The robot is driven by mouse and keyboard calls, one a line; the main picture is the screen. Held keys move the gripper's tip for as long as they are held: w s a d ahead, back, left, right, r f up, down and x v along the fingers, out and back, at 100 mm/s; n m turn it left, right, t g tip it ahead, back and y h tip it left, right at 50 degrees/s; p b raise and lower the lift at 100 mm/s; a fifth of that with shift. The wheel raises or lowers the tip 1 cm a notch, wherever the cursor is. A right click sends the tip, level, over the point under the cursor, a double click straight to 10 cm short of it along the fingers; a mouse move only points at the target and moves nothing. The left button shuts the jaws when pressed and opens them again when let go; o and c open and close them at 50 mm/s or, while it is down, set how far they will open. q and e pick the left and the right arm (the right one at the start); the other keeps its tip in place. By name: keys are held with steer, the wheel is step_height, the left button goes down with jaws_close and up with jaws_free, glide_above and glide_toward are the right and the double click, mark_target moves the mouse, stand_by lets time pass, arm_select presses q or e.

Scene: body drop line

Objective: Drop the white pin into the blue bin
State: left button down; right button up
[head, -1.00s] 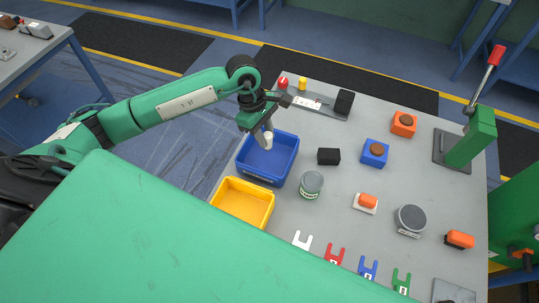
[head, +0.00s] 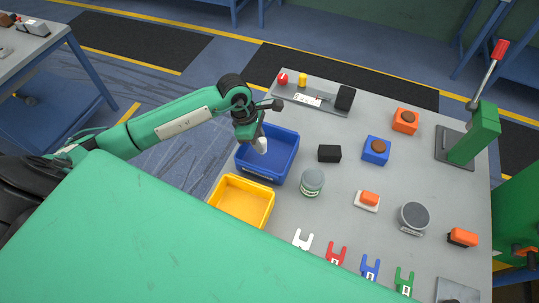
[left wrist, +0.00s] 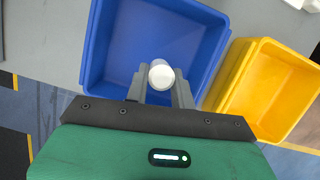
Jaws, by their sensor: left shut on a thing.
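The white pin (left wrist: 162,74) is held between the fingers of my left gripper (left wrist: 160,88) in the left wrist view. It also shows as a small white end (head: 261,145) in the head view. My left gripper (head: 256,138) is shut on it and hangs over the blue bin (head: 282,157), towards its left side. In the left wrist view the blue bin (left wrist: 105,50) lies below and around the pin, with a bare floor where visible. How high the pin is above the bin floor I cannot tell. My right gripper is not in view.
A yellow bin (head: 245,183) stands right beside the blue bin. A grey jar (head: 312,181) and a black block (head: 329,153) stand to the right. A panel with a red knob (head: 283,78) lies behind. Coloured forked pieces line the front edge.

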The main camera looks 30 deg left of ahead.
arm_select(q)
steer(key=shift+f, duration=0.15)
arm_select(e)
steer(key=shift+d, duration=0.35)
arm_select(q)
steer(key=c, duration=1.1)
jaws_free()
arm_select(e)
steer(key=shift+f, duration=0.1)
arm_select(q)
steer(key=shift+a+r, duration=0.1)
steer(key=shift+r, duration=0.3)
steer(key=b+v, duration=0.4)
steer(key=v, duration=0.9)
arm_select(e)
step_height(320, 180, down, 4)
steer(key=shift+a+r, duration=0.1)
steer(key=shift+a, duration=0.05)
